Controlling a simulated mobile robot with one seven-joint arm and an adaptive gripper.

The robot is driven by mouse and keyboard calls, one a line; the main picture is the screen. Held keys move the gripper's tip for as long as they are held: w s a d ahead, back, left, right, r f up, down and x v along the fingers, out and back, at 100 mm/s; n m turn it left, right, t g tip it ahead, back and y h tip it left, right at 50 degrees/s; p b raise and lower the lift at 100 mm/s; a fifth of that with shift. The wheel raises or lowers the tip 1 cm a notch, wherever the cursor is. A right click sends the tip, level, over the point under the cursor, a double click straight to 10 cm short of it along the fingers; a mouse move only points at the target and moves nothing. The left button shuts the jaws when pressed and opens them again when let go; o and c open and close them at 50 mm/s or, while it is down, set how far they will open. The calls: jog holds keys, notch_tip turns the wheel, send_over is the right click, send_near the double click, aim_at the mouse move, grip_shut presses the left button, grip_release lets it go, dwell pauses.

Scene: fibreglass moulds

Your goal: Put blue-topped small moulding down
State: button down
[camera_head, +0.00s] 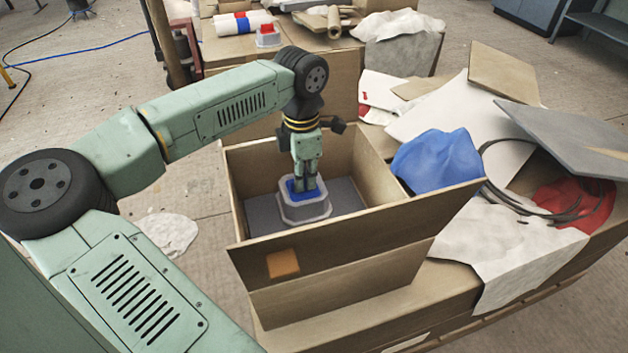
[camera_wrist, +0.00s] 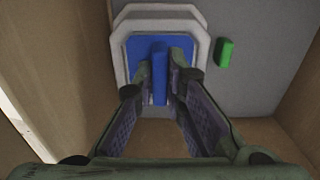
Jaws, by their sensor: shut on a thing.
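The blue-topped small moulding (camera_head: 306,209) is a pale grey stepped block with a blue top and an upright blue ridge. It is upright inside the open cardboard box (camera_head: 345,239), on or just above the grey floor; I cannot tell whether it touches. My gripper (camera_head: 305,187) points down into the box, shut on the ridge. In the wrist view the moulding (camera_wrist: 119,42) is at the top, with the ridge between my fingertips (camera_wrist: 161,72). Its underside is hidden.
A small green block (camera_wrist: 224,52) lies on the box floor beside the moulding. The box walls stand close around my gripper. A blue cloth (camera_head: 437,160) is right of the box, near grey and white sheets. A red-topped moulding (camera_head: 268,37) stands on the bench behind.

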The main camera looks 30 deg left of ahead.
jog(key=shift+f, duration=0.2)
jog(key=c, duration=1.7)
grip_release()
jog(key=shift+o, duration=0.2)
jog(key=shift+r, duration=0.15)
notch_tip(320, 180, up, 12)
jog(key=shift+p, duration=0.35)
